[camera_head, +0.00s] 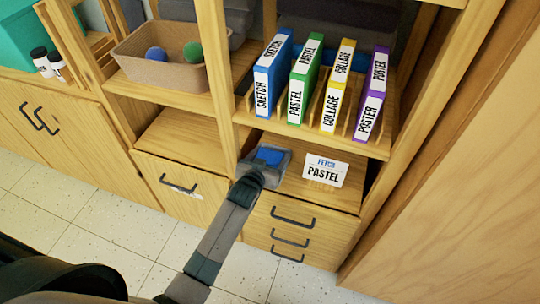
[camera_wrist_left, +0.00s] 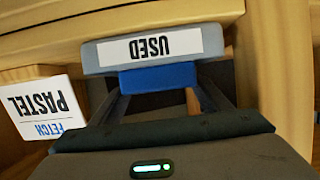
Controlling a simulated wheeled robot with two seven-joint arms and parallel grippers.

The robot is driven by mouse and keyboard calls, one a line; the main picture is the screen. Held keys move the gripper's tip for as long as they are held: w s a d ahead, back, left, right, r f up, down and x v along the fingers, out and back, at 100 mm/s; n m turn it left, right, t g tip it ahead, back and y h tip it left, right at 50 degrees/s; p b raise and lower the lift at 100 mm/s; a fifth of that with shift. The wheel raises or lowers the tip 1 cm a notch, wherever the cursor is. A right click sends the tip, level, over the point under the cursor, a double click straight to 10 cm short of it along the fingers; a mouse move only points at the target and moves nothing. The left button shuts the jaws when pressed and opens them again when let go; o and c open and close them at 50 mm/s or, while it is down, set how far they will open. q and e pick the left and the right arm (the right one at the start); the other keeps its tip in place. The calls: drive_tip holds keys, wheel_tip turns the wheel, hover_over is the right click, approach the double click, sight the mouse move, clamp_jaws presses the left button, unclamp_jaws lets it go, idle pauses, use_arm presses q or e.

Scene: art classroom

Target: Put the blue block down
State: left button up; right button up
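The blue block (camera_head: 269,156) shows in the head view at the end of my left arm, over a small grey tray (camera_head: 285,158) on the lower shelf. In the left wrist view, which is upside down, the blue block (camera_wrist_left: 158,77) lies between the two fingers of my left gripper (camera_wrist_left: 160,92), which reach its sides. The grey tray's front with its white "USED" label (camera_wrist_left: 150,47) is right by the block. I cannot tell whether the block touches the tray's floor. My right gripper is out of view.
A "FETCH PASTEL" card (camera_head: 324,172) stands right of the tray. A wooden post (camera_head: 216,85) rises at its left. Above is a shelf (camera_head: 300,135) with blue, green, yellow and purple labelled binders. A tan bin (camera_head: 160,60) holds balls. Drawers (camera_head: 300,228) lie below.

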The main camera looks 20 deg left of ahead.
use_arm(q)
drive_tip(key=shift+s+f, duration=0.15)
drive_tip(key=shift+f, duration=0.2)
drive_tip(key=shift+r, duration=0.55)
drive_tip(key=v, duration=1.2)
drive_tip(key=shift+r, duration=0.25)
